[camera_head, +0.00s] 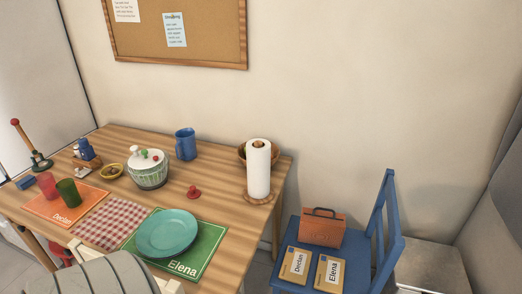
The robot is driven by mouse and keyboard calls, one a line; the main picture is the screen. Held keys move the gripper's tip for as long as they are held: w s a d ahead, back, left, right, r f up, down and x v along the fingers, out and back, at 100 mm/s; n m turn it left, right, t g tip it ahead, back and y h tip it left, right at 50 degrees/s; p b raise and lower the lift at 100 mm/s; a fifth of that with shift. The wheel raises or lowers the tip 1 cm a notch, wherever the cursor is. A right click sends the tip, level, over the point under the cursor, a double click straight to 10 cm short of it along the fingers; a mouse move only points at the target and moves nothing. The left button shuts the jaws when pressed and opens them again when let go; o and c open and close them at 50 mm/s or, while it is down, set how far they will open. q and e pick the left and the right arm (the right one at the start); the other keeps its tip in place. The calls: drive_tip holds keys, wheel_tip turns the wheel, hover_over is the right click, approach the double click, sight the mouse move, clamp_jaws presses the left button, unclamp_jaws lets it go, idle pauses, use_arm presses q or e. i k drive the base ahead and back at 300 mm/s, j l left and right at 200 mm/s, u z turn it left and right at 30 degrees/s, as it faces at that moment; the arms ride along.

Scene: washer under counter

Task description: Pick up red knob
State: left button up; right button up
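A small red knob (193,192) with a round top and a wider base stands on the wooden table (215,160). It is right of the green-and-white lidded pot (149,169) and behind the teal plate (168,233). Nothing covers it from this view. Neither of my grippers can be made out in the head view.
A paper towel roll (258,168) stands right of the knob, a blue pitcher (185,144) behind it. Red (47,185) and green (68,192) cups stand at left. A blue chair (384,230) holds an orange case (321,228). A grey ribbed shape (105,278) fills the near edge.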

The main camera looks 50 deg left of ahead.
sight(194, 194)
drive_tip(key=u, duration=1.5)
